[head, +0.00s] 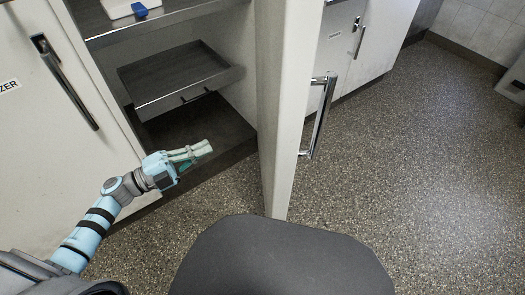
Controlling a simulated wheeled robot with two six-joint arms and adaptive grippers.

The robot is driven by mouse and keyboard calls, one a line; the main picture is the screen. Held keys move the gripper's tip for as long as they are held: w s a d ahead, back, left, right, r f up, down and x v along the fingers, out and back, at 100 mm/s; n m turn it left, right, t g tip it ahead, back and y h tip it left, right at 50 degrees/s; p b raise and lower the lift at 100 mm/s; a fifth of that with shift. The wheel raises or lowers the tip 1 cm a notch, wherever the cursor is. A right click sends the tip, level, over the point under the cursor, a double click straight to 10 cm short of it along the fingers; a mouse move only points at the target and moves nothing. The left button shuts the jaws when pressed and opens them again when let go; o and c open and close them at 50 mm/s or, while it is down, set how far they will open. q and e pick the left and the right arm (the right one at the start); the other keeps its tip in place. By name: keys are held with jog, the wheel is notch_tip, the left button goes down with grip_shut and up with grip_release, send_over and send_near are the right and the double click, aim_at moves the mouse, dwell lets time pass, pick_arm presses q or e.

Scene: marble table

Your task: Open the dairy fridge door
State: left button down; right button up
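A white cabinet door (283,110) with a vertical metal handle (319,116) stands swung open in the middle of the head view, seen nearly edge-on. No dairy label shows on it, so I cannot tell from a label which fridge it is. My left gripper (208,149) is in front of the open compartment, left of the door and apart from it. Its pale fingers point right towards the door's inner side. They look close together with nothing between them, but their gap is too small to judge. My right gripper is out of view.
The compartment holds a grey shelf (140,27) with a white and blue box (131,8), and a drawer (180,76) below. A closed door with a partly visible "ZER" label (10,86) is at left. Another white unit (374,42) stands behind the door. Speckled floor (420,170) is clear at right.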

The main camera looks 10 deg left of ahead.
pick_arm(q)
jog(key=s+d+r+m+g+h, duration=0.2)
jog(key=s+r+m+g, duration=0.1)
jog(key=s+m+g, duration=0.3)
jog(key=m+g+b, duration=0.1)
jog(key=m+b, duration=0.1)
send_near(273, 158)
jog(key=shift+h, duration=0.3)
jog(key=x, duration=0.6)
jog(key=shift+s+d, duration=0.1)
jog(key=shift+s, duration=0.1)
jog(key=shift+w+d, duration=0.15)
jog(key=shift+d, duration=0.25)
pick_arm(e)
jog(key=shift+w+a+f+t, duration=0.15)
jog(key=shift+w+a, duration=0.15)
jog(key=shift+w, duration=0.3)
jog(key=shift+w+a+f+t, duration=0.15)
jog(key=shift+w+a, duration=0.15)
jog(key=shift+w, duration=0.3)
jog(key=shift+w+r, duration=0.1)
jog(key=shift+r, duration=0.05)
pick_arm(q)
jog(key=shift+n, duration=0.3)
